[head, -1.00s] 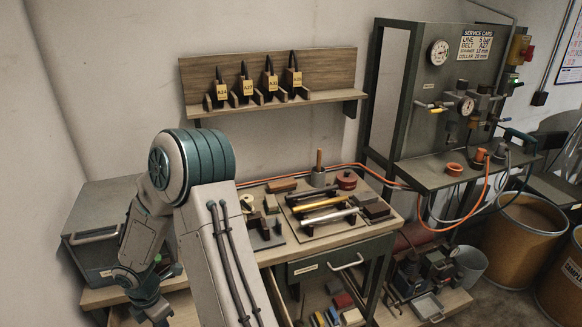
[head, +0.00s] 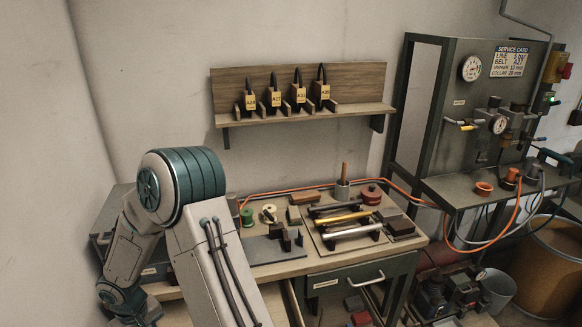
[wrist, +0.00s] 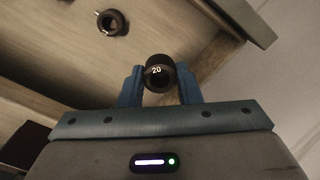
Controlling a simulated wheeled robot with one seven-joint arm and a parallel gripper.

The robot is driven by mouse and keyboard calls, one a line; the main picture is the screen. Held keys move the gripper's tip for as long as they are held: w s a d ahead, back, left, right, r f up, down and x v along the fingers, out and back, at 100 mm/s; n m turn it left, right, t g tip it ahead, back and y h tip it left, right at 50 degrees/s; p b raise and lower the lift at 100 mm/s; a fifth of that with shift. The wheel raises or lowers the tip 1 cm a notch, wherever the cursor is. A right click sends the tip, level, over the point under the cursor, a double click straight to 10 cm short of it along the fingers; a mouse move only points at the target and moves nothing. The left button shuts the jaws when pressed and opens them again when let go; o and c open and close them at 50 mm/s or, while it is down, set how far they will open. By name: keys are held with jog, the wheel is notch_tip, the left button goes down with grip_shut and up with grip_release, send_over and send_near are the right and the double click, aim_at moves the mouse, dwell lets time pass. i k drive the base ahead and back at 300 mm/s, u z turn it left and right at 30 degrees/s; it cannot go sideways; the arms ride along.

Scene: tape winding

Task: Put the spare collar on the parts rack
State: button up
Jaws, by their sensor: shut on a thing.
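In the wrist view, my gripper (wrist: 159,88) is shut on a dark ring-shaped collar marked "20" (wrist: 157,71), held between its two blue fingers. A second dark collar (wrist: 112,22) lies apart from it in a wooden tray or drawer (wrist: 60,62). In the head view my arm reaches down at the lower left, and neither my gripper nor the held collar can be made out. A wooden wall shelf (head: 300,113) carries several dark pieces with yellow tags; I cannot tell whether it is the parts rack.
A pressure panel (head: 475,120) stands at the right, with an orange hose (head: 400,188) running behind the bench. A drawer front (head: 360,277) is below the bench top.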

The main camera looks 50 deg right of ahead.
aim_at(358, 110)
jog(key=u, duration=0.15)
jog(key=k, duration=1.75)
jog(key=z, duration=1.35)
jog(key=i, duration=0.7)
jog(key=z, duration=0.05)
